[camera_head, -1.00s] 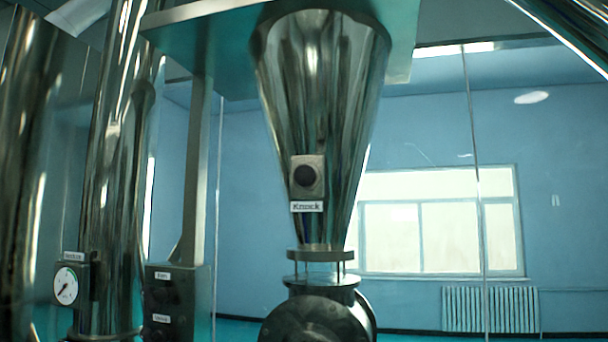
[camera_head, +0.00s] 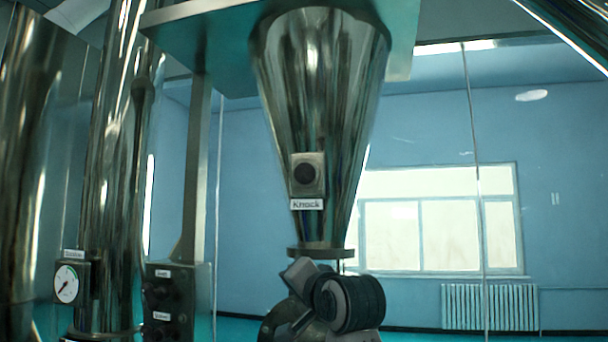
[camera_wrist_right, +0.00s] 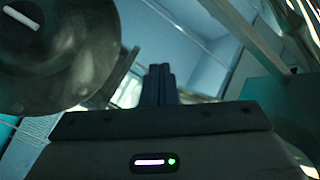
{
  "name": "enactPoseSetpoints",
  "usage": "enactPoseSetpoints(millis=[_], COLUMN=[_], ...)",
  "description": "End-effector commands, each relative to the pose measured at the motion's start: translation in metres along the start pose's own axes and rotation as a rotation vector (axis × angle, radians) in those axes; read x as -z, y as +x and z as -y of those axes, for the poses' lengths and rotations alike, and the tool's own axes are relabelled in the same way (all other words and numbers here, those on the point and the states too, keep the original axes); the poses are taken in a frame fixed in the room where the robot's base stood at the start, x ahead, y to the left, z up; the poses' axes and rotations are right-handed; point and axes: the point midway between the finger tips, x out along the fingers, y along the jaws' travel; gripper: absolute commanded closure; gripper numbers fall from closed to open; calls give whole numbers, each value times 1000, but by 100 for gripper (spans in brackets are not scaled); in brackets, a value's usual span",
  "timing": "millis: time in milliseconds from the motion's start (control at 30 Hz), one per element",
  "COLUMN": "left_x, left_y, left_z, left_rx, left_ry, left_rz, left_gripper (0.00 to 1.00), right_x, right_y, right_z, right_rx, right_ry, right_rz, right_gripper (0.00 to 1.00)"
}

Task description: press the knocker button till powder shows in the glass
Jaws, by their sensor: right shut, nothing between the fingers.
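The knocker button (camera_head: 305,174) is a dark round button on a square plate, on the front of the shiny steel cone (camera_head: 320,90). A white "Knock" label (camera_head: 306,204) is just below it. My right arm's grey and black end shows in the head view below the cone, under the button and apart from it. It covers the sight glass, so I cannot see whether powder is in it. In the right wrist view my right gripper (camera_wrist_right: 160,84) has its dark fingers together and empty. My left gripper is not in view.
A dark round metal body (camera_wrist_right: 60,50) is close at upper left in the right wrist view. A flange (camera_head: 318,252) is under the cone. A dial gauge (camera_head: 66,284) and a switch box (camera_head: 172,300) stand at left. A shelf-like plate (camera_head: 200,25) overhangs above.

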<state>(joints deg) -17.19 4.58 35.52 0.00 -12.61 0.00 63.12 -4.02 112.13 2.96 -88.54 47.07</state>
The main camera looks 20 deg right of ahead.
Motion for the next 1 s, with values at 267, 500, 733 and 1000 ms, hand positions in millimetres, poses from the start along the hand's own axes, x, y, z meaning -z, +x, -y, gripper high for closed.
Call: enactPoseSetpoints(millis=[267,500,733,1000], left_x=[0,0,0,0], left_y=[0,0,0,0], left_z=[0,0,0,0], left_rx=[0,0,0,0], left_ry=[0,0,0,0], left_rz=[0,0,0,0], left_gripper=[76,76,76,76], right_x=[70,101,109,109], right_y=[-40,-71,-80,-79], right_z=[114,170,184,183], right_rx=[161,246,267,266], right_ry=[97,148,161,161], right_rz=[-80,-111,-117,-117], right_gripper=[100,100,100,100])
